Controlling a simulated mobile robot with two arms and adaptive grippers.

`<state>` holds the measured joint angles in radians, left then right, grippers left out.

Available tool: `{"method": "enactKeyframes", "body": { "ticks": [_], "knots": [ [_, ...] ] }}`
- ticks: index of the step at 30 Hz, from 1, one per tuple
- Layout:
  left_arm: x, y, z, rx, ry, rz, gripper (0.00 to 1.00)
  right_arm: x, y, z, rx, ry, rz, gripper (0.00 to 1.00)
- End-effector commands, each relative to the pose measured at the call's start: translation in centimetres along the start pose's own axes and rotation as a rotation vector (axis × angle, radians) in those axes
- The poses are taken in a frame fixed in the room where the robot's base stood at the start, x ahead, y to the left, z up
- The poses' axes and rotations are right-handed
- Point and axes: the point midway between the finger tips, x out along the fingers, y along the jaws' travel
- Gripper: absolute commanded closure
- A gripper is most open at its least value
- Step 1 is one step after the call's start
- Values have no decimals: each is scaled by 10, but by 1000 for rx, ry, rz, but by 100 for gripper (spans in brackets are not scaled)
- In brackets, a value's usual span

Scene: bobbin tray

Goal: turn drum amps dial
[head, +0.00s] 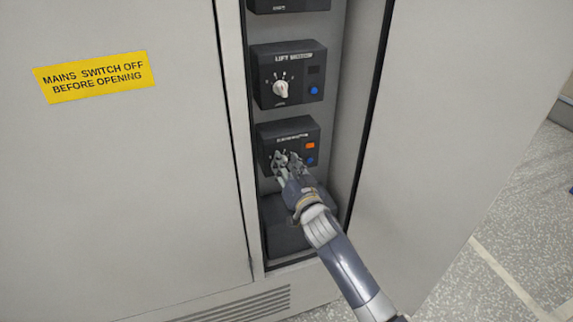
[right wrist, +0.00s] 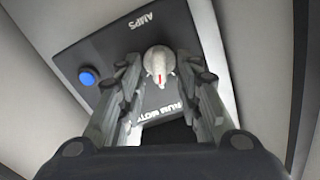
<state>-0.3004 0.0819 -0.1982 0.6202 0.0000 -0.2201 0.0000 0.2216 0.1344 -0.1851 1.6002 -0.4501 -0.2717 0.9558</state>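The drum amps dial (right wrist: 159,62) is a pale round knob with a red mark on its pointer. It sits on the dark lower box (head: 268,134), lettered AMPS and, partly hidden, RUM MOTO in the right wrist view. My right gripper (head: 287,161) reaches the front of this box and hides the dial in the head view. My left gripper is not in view.
The lift motor box (head: 289,74) above has a similar white dial (head: 281,89). The lower box has a lit orange lamp (head: 310,145) and a blue button (right wrist: 88,76). Grey cabinet panels flank the narrow recess; a yellow warning label (head: 94,77) is on the left one.

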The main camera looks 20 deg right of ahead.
Motion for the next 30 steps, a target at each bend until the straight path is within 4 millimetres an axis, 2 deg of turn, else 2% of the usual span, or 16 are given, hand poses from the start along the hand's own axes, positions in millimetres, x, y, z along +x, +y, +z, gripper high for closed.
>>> {"method": "enactKeyframes", "body": {
  "ticks": [8, 13, 23, 30],
  "knots": [
    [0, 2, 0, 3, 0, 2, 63, 2, 0, 0, 0, 0, 0, 68],
    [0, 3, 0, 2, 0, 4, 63, 2, 0, 0, 0, 0, 0, 100],
    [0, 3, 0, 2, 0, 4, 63, 2, 0, 0, -11, 0, 0, 100],
    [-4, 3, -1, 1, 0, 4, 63, 2, -1, 0, -100, 0, 1, 100]
  ]
}}
